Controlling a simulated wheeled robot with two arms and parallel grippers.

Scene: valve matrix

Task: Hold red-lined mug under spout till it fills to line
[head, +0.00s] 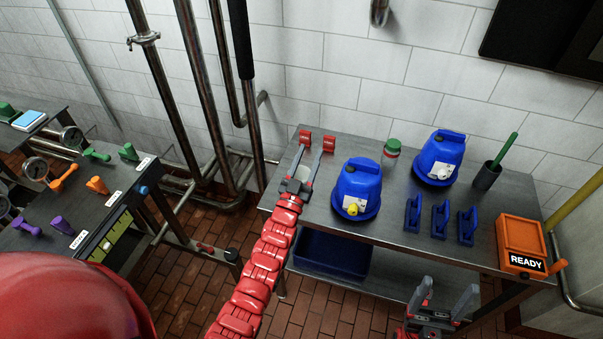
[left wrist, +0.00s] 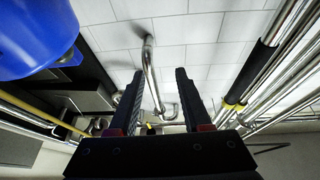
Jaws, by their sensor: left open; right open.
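I cannot make out a red-lined mug in either view. A small jar (head: 391,152) with a green top and a reddish band stands at the back of the steel table (head: 400,262). A chrome pipe end (head: 379,12) hangs on the wall at the top of the head view. A bent chrome pipe (left wrist: 150,72) shows beyond the fingers in the left wrist view. My left gripper (head: 306,160) is open and empty at the table's left end; its fingers also show in the left wrist view (left wrist: 158,102). My right gripper (head: 446,298) is open and empty, in front of the table.
Two blue containers (head: 357,187) (head: 440,157), several blue handled blocks (head: 440,217), a dark cup with a green-handled tool (head: 487,175) and an orange READY box (head: 522,245) crowd the table. A valve bench (head: 70,215) stands left.

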